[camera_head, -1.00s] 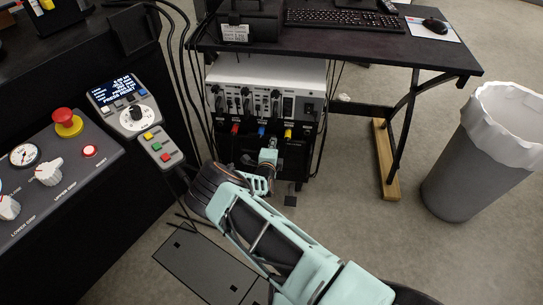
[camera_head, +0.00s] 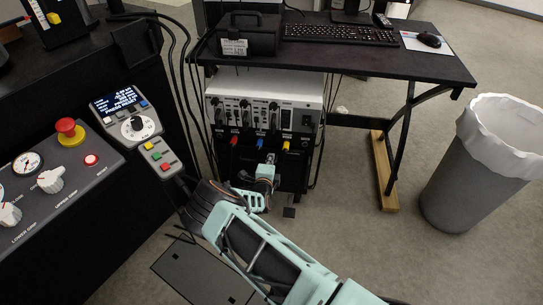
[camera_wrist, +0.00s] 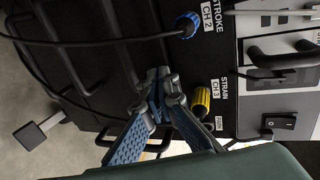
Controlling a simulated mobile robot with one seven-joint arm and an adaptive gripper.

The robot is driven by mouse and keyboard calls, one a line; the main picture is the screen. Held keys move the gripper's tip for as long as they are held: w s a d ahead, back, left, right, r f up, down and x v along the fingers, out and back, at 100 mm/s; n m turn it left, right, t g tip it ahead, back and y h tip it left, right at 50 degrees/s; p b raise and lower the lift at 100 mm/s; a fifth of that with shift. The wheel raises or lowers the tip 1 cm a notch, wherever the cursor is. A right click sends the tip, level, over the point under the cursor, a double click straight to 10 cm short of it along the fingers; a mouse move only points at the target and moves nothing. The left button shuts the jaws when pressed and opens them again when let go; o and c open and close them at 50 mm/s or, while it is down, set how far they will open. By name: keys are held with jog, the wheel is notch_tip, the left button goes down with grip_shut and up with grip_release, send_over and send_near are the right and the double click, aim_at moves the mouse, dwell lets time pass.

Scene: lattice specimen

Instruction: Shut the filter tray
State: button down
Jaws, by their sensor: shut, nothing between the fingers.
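A black cabinet with a white-fronted unit (camera_head: 264,98) stands under the desk. Its lower black front has red, blue (camera_wrist: 186,25) and yellow (camera_wrist: 201,101) cable plugs. I cannot clearly make out the filter tray; the lower front is dark and partly hidden by my arm. A small dark square piece (camera_head: 289,212) sticks out low at the cabinet's front and also shows in the wrist view (camera_wrist: 28,136). My gripper (camera_head: 267,163) is in front of the lower black front, below the plugs. In the wrist view its fingertips (camera_wrist: 159,82) are together and empty, close to black bars.
A black desk (camera_head: 350,52) with keyboard and mouse is above. Cables hang to the cabinet's left. A control panel (camera_head: 50,185) is at the left and a grey bin (camera_head: 460,185) at the right. The floor between cabinet and bin is mostly clear, apart from the desk leg.

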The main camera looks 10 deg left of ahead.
jog(key=p+v, duration=0.3)
jog(key=v, duration=0.7)
jog(key=shift+s, duration=0.4)
